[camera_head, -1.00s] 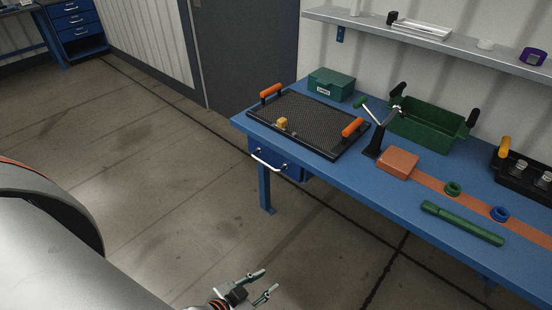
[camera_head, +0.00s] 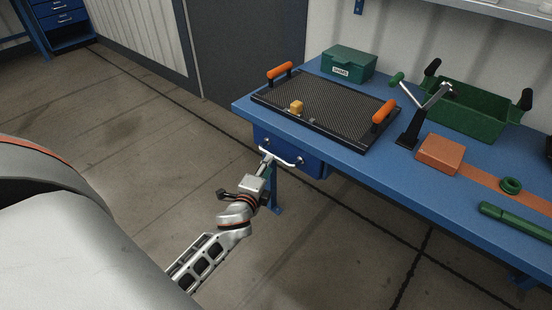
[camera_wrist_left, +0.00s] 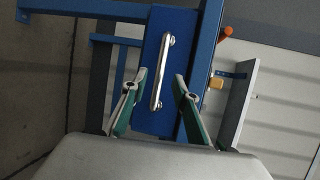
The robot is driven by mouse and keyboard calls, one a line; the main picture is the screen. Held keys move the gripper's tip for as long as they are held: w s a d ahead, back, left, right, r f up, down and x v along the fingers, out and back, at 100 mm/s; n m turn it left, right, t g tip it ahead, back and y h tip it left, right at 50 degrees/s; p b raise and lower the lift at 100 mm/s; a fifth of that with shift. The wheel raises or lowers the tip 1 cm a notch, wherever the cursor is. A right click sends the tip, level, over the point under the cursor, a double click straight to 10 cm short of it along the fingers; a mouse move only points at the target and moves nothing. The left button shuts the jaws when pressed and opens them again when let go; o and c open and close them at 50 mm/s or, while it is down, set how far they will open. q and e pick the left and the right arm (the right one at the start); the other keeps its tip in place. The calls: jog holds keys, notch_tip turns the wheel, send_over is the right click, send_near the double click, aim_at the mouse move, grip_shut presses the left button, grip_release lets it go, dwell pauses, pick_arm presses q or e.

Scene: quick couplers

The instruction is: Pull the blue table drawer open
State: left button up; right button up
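The blue drawer (camera_head: 310,166) hangs under the left end of the blue table and looks closed. Its pale bar handle (camera_head: 281,158) runs across its front. In the left wrist view the handle (camera_wrist_left: 162,75) stands almost upright in the picture against the blue drawer front (camera_wrist_left: 150,50). My left gripper (camera_head: 266,161) is at the left end of the handle in the head view. In the left wrist view its green-sided fingers (camera_wrist_left: 160,76) are open, one on each side of the handle; I see no contact. My right gripper is not in view.
On the blue table (camera_head: 355,165) above the drawer lies a black mesh tray (camera_head: 340,107) with orange handles. A green box (camera_head: 348,64), a green crate (camera_head: 464,108) and an orange block (camera_head: 440,153) stand nearby. A table leg (camera_head: 275,195) is close behind my gripper; open floor lies in front.

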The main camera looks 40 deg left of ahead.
pick_arm(q)
jog(key=shift+b+x, duration=0.5)
jog(key=shift+x, duration=2.85)
jog(key=shift+d, duration=0.1)
jog(key=shift+c, duration=0.5)
grip_shut()
